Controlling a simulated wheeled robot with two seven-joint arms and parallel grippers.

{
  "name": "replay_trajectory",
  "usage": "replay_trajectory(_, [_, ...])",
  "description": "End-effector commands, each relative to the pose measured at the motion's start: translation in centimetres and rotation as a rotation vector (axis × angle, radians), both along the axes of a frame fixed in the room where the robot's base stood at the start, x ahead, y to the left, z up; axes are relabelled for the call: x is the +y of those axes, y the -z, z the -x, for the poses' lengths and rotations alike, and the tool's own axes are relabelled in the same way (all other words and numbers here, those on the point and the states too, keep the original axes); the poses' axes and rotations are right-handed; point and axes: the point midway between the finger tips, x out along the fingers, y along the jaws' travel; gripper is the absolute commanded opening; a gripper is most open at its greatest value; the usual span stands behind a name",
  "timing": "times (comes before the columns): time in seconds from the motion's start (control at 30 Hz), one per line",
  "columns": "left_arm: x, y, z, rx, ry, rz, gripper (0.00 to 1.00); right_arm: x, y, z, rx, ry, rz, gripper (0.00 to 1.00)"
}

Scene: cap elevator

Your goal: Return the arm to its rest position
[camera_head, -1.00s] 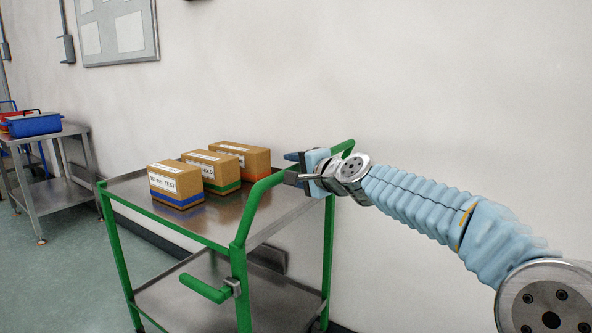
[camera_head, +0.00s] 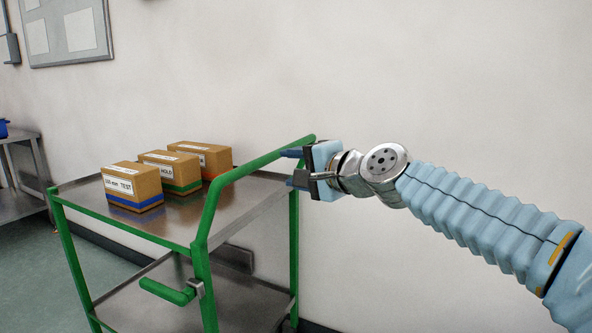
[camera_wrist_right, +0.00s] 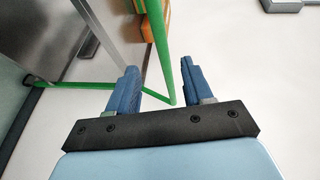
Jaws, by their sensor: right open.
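My right arm, in a pale blue ribbed sleeve, reaches in from the right in the head view. Its gripper (camera_head: 290,168) is open beside the far end of the green push handle (camera_head: 258,163) of a cart. In the right wrist view the two dark blue fingers (camera_wrist_right: 157,88) stand apart, and the green rail (camera_wrist_right: 188,75) shows beyond and between them. Nothing is held. Whether a finger touches the rail cannot be told. My left gripper is not in view.
The steel cart (camera_head: 205,230) carries three cardboard boxes (camera_head: 133,186) with blue, green and orange bands. A green lever (camera_head: 167,291) sticks out below the handle. A steel table (camera_head: 20,205) stands at the left edge. A bare wall (camera_head: 400,70) lies behind.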

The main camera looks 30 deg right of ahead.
Motion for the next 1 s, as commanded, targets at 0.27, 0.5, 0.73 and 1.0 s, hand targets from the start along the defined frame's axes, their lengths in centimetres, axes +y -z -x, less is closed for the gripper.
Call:
replay_trajectory(0.27, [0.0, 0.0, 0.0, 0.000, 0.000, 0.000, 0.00, 0.0, 0.0, 0.2, 0.001, 0.000, 0.000, 0.51])
replay_trajectory(0.5, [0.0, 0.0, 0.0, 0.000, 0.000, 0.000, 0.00, 0.0, 0.1, 0.1, 0.003, 0.000, 0.002, 0.51])
replay_trajectory(0.73, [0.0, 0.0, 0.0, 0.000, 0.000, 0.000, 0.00, 1.3, 8.6, -3.8, 0.125, -0.022, 0.098, 0.51])
replay_trajectory(1.0, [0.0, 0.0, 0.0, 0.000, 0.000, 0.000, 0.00, 5.4, 31.6, -6.5, 0.410, -0.172, 0.374, 0.51])
